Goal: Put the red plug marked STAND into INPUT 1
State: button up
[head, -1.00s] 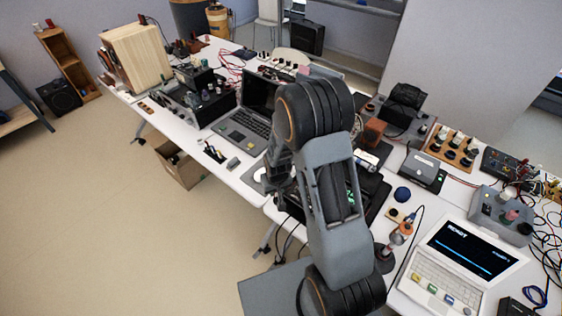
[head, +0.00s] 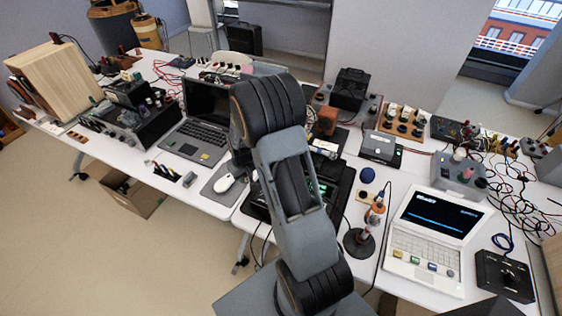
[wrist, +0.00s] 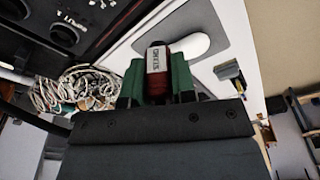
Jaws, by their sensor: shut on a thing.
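The red plug (wrist: 157,48) is upright in the wrist view, with a white label reading STAND. My gripper (wrist: 158,80) is shut on it, with a green finger at each side. The plug's lower part is hidden between the fingers. In the head view my own arm hides the gripper and the plug. I cannot make out a socket labelled INPUT 1. A black panel with round openings (wrist: 68,18) shows at the top left of the wrist view, its markings unreadable.
A white mouse (head: 225,183) on a grey pad and a dark laptop (head: 200,135) are left of my arm. A white laptop (head: 432,235) and a soldering iron stand (head: 360,240) are at the right. Cables (head: 515,195) clutter the far right. Floor is open at left.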

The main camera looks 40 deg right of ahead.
jog(key=d+b, duration=0.7)
jog(key=d, duration=0.8)
jog(key=shift+w+f+b, duration=0.1)
jog(key=shift+f+b, duration=1.75)
jog(key=shift+f, duration=1.15)
jog(key=shift+f+b, duration=0.3)
jog(key=shift+b, duration=0.05)
jog(key=o, duration=1)
jog(key=shift+r, duration=0.1)
